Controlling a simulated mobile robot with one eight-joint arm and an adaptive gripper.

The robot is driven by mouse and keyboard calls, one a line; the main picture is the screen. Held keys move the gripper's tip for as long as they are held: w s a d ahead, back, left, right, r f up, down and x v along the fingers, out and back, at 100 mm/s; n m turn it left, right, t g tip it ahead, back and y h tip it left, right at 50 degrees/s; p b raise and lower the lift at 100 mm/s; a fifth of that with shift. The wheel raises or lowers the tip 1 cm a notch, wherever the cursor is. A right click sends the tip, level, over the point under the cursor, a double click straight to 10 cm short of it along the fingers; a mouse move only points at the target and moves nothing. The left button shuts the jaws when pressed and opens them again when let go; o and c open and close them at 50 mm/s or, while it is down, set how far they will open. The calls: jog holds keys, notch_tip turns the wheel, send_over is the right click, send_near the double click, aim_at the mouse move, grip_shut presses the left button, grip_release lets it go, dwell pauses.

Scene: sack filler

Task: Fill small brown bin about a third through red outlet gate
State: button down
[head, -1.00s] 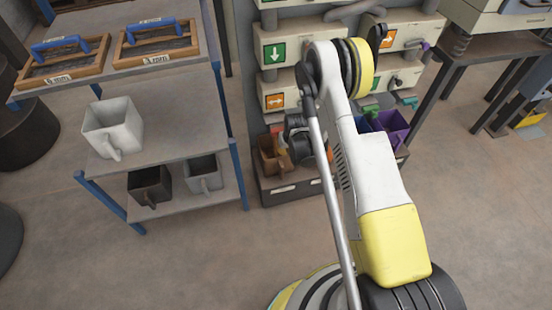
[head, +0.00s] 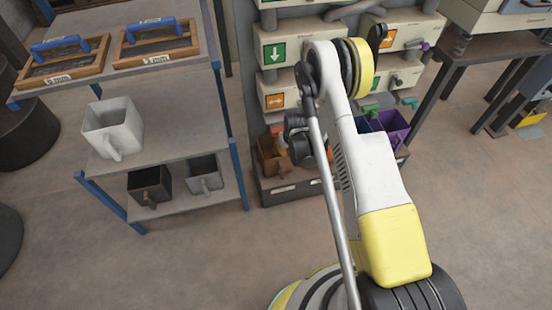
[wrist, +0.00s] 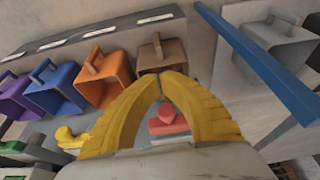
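The small brown bin (head: 268,158) sits at the left end of the row under the filler, partly hidden by my wrist in the head view. In the wrist view the brown bin (wrist: 162,52) stands just beyond my fingertips. Its fill level cannot be told. A red handle (wrist: 167,120), apparently that of the red outlet gate, shows between and behind my fingers. My gripper (wrist: 161,79) has its yellow fingers curved together with the tips meeting. Nothing is seen held between the tips. Whether the fingers touch the red handle cannot be told.
Orange (wrist: 103,76), blue (wrist: 55,90) and purple (wrist: 12,97) bins stand beside the brown one. A yellow handle (wrist: 70,138) is left of the red. A blue-posted rack (head: 170,72) with sieves and other bins stands close left. The front floor is clear.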

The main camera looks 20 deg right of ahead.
jog(key=shift+w, duration=3.05)
jog(key=shift+s, duration=0.1)
